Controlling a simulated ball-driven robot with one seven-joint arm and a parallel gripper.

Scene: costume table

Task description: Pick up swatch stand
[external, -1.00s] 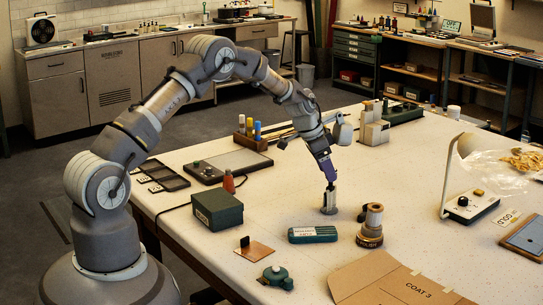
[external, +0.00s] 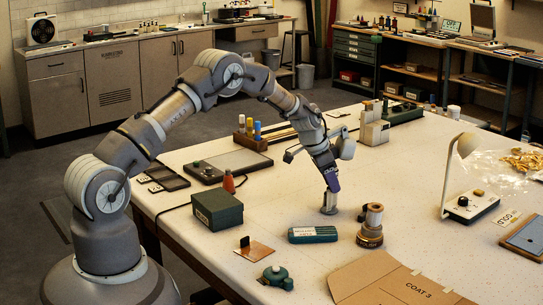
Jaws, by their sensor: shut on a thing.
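The swatch stand, as I take it, is the small pale grey upright piece (external: 329,207) on the white table, right of the middle of the external view. My gripper (external: 331,191) points down over it, with the fingers shut on its upper part. The fingers and the purple wrist part hide its top. Its base appears to be still on the tabletop.
A brass-coloured spool (external: 371,226) stands close on the right. A green case (external: 312,235) lies in front. A dark green box (external: 217,210) and a copper plate with a black block (external: 254,249) are to the left. A lamp (external: 459,180) stands farther right.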

